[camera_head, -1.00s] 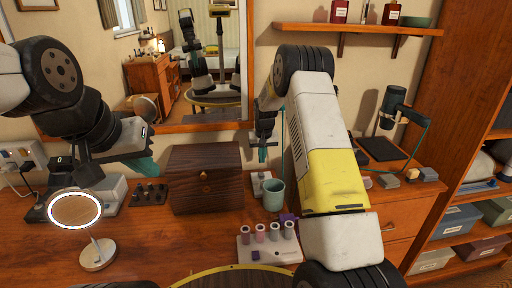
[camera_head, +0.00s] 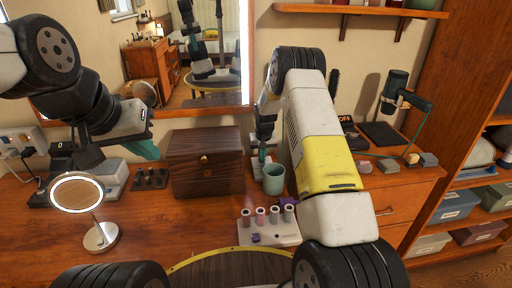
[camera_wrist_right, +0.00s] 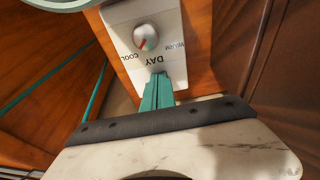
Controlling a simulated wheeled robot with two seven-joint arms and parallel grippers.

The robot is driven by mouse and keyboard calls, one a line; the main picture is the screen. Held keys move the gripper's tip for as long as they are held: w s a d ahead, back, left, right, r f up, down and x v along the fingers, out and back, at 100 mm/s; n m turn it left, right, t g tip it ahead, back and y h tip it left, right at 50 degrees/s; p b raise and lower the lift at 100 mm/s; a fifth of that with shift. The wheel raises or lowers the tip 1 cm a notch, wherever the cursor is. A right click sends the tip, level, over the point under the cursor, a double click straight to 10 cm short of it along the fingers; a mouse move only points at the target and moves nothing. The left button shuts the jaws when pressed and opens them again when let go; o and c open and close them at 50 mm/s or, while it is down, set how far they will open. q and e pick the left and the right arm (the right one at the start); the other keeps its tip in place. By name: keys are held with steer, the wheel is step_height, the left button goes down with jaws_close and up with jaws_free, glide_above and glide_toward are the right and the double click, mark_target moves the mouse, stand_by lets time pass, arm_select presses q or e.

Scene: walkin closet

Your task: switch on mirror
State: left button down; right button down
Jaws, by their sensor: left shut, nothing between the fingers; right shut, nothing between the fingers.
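The wall mirror (camera_head: 205,98) hangs behind the desk, with a bright white strip along its right edge. A small round table mirror (camera_head: 77,192) stands at the left with a glowing ring. A white control box (camera_wrist_right: 170,22) fills the upper middle of the right wrist view. It bears a round knob (camera_wrist_right: 146,37) and the words COOL, DAY and WARM. My right gripper (camera_head: 262,154) is shut and empty at the box; its teal fingertips (camera_wrist_right: 158,78) overlap the box face just below DAY. Contact is unclear. My left gripper (camera_head: 147,150) is shut and empty above the desk's left side.
A dark wooden box (camera_head: 205,165) stands left of my right gripper. A teal cup (camera_head: 273,179) stands close on its right. A white holder (camera_head: 270,232) with several small tubes is in front. A power strip (camera_head: 18,140) is at the far left.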

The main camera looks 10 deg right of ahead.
steer(key=shift+w, duration=0.1)
steer(key=shift+w+r, duration=0.3)
steer(key=shift+w, duration=0.3)
steer(key=shift+r, duration=0.15)
steer(key=shift+r, duration=0.35)
steer(key=s+v, duration=0.2)
steer(key=v, duration=1)
steer(key=shift+s+r, duration=0.1)
steer(key=shift+r, duration=0.05)
